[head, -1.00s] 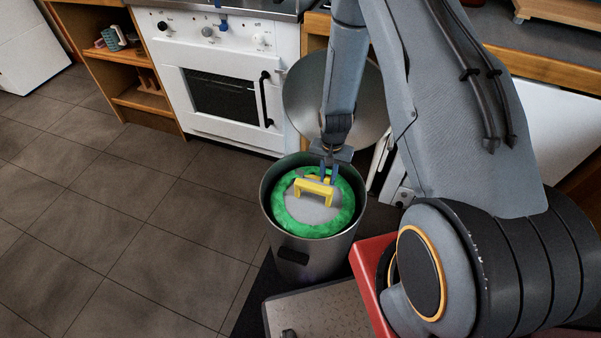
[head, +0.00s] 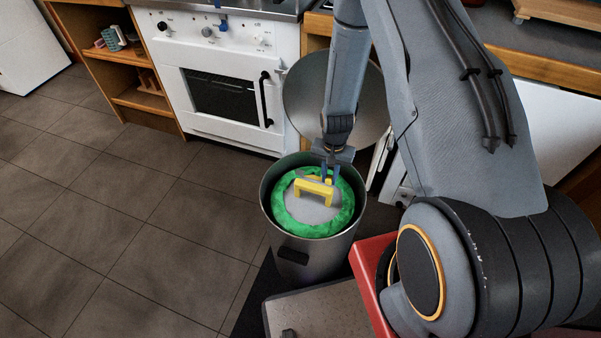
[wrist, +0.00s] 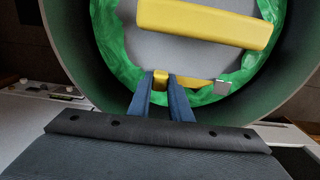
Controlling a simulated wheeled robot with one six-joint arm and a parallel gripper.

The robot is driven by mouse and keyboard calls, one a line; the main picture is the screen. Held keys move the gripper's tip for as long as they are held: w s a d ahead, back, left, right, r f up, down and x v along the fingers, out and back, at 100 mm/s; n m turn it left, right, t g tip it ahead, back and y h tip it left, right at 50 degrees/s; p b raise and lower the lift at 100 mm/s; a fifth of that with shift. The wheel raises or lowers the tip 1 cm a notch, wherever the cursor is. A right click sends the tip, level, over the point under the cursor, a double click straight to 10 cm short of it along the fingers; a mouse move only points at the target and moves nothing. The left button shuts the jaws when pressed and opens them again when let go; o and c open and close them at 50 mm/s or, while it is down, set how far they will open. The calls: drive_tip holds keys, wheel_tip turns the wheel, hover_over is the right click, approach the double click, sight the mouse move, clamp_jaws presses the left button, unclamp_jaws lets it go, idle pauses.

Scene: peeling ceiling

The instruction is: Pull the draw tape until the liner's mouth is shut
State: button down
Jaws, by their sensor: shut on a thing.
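The green liner (head: 345,213) sits as a ring inside the round metal bin (head: 330,248). A grey disc (head: 302,208) with a raised yellow handle (head: 325,187) fills the middle of the ring. In the wrist view the yellow handle (wrist: 205,24) lies across the top. The yellow draw tape (wrist: 195,82) runs along the liner's near edge to a small grey block (wrist: 223,88). My gripper (wrist: 161,84) is shut on a yellow tab (wrist: 161,76) at the tape's left end. In the head view my gripper (head: 330,176) is at the far side of the ring.
The bin's round lid (head: 370,105) stands open behind it. A white oven (head: 225,90) and wooden shelves (head: 140,98) stand at the back. A red block (head: 365,275) is close to the bin's right. Tiled floor at the left is clear.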

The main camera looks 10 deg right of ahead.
drive_tip(key=shift+s+d, duration=0.15)
drive_tip(key=shift+s, duration=0.1)
idle(0.5)
drive_tip(key=shift+f, duration=0.1)
drive_tip(key=c, duration=0.7)
unclamp_jaws()
drive_tip(key=shift+w, duration=0.1)
drive_tip(key=shift+r, duration=0.2)
drive_tip(key=shift+r+p, duration=2.25)
drive_tip(key=shift+r, duration=1.15)
